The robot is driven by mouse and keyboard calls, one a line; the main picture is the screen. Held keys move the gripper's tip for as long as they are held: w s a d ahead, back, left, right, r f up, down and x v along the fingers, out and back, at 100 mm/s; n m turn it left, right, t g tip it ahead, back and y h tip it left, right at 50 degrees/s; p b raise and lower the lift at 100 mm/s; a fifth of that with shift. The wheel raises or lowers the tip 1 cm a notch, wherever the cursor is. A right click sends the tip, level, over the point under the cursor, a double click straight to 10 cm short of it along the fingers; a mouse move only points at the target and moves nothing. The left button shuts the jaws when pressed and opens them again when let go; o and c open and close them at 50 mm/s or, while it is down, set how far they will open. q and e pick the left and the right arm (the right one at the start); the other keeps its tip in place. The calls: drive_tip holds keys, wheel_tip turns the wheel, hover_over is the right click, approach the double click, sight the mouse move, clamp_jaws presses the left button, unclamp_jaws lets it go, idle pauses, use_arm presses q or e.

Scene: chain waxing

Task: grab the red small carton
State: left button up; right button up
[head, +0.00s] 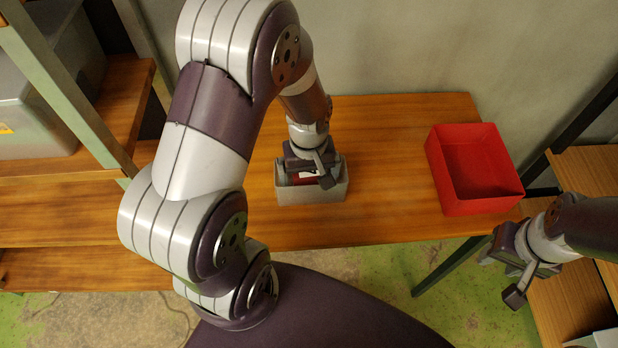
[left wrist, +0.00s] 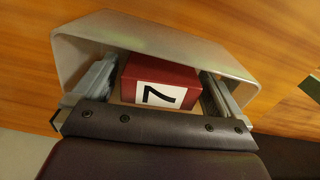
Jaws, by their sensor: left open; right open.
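The red small carton (left wrist: 160,80) has a white label with a black mark and sits inside a grey open-topped bin (head: 312,194). In the left wrist view the bin's rim (left wrist: 150,37) surrounds the carton. My left gripper (head: 312,180) points down into the bin from above. Its open fingers (left wrist: 158,95) stand on either side of the carton, with gaps that look small; I cannot tell whether they touch it. In the head view the gripper hides most of the carton. My right gripper (head: 510,280) is open and empty at the lower right, off the table's edge.
A larger open red box (head: 468,196) stands at the right end of the wooden table (head: 390,140). The table between the bin and this box is clear. Shelves with a grey container (head: 45,95) stand at the left, and another wooden shelf (head: 590,170) at the right.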

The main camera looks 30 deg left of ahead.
use_arm(q)
drive_tip(key=c, duration=1)
drive_tip(key=shift+r, duration=0.15)
